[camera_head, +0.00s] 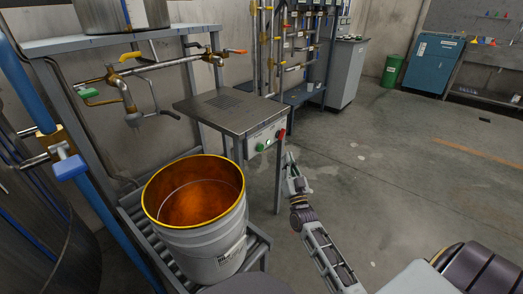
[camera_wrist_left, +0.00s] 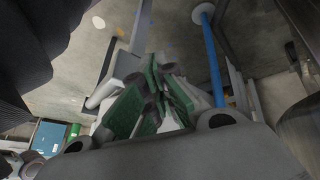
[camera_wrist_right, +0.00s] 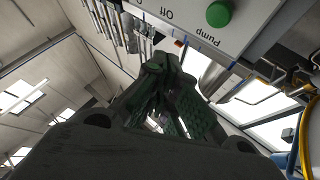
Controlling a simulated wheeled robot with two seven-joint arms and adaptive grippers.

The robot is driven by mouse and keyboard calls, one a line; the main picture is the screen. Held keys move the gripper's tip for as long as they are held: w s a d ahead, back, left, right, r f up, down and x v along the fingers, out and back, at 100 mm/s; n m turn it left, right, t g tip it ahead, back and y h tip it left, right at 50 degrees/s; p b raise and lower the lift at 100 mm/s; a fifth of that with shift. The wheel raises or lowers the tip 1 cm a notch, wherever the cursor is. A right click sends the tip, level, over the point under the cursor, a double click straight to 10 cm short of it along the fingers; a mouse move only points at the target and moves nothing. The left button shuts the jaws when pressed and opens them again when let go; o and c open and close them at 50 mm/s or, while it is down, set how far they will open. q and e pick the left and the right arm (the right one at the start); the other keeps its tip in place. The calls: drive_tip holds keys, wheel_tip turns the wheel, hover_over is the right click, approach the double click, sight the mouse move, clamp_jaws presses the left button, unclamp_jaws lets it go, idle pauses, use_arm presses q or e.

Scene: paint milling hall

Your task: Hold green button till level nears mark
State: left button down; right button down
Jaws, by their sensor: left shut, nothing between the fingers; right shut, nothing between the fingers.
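The green button (camera_head: 261,147) is on the front of a control box (camera_head: 266,138) under a grey metal top. In the right wrist view the green button (camera_wrist_right: 218,13) is near the top edge, by a "Pump" label. My right gripper (camera_head: 289,160) is shut and empty, to the right of the box and apart from the button. A pail (camera_head: 207,258) with a yellow rim holds orange-brown liquid (camera_head: 195,205); a thin line curves around its inner wall above the liquid. My left gripper (camera_wrist_left: 155,80) is shut and empty in the left wrist view, outside the head view.
The pail stands on a roller stand (camera_head: 257,248). Pipes with a tap (camera_head: 134,118) hang above and left of it. A red knob (camera_head: 282,133) is at the box's right end. Open concrete floor (camera_head: 385,160) lies to the right.

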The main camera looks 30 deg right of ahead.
sight(260, 148)
use_arm(q)
drive_tip(key=shift+f, duration=0.1)
